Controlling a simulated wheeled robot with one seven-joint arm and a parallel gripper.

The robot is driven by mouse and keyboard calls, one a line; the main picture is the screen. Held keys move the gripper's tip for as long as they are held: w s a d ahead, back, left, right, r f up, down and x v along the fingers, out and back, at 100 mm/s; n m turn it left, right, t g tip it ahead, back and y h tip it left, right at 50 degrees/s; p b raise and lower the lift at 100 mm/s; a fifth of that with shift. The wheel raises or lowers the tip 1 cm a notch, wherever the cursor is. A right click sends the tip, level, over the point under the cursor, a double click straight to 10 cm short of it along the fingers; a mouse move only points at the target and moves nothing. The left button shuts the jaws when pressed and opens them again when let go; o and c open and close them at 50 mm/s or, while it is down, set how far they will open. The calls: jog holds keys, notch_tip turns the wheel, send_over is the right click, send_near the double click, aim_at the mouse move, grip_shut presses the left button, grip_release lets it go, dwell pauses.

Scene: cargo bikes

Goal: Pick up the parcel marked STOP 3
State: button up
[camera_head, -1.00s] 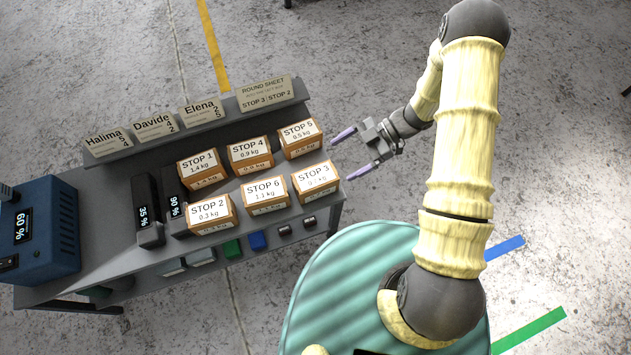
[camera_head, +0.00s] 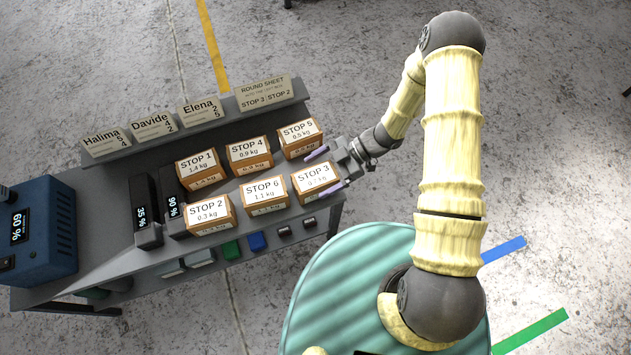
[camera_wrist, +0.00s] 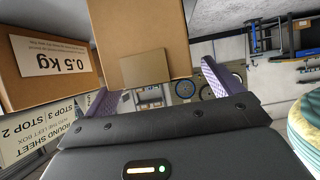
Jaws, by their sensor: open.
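The parcel marked STOP 3 (camera_head: 312,179) is a small brown box with a white label, at the front right corner of the grey bench. My gripper (camera_head: 322,170) is open at the bench's right end, with its purple fingertips reaching either side of that parcel. In the wrist view a plain brown box face (camera_wrist: 138,25) lies ahead, between the open fingers (camera_wrist: 160,88); its label is not visible there. The STOP 5 parcel (camera_head: 299,130) sits just behind, and its 0.5 kg label shows in the wrist view (camera_wrist: 50,55).
Parcels STOP 6 (camera_head: 264,188), STOP 4 (camera_head: 249,149), STOP 1 (camera_head: 197,162) and STOP 2 (camera_head: 207,209) stand close by. Two dark battery units (camera_head: 145,203) and a blue box (camera_head: 40,225) are further left. A round sheet sign (camera_head: 264,91) stands at the back.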

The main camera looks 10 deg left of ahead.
jog(key=shift+x, duration=1.05)
jog(key=c, duration=1.6)
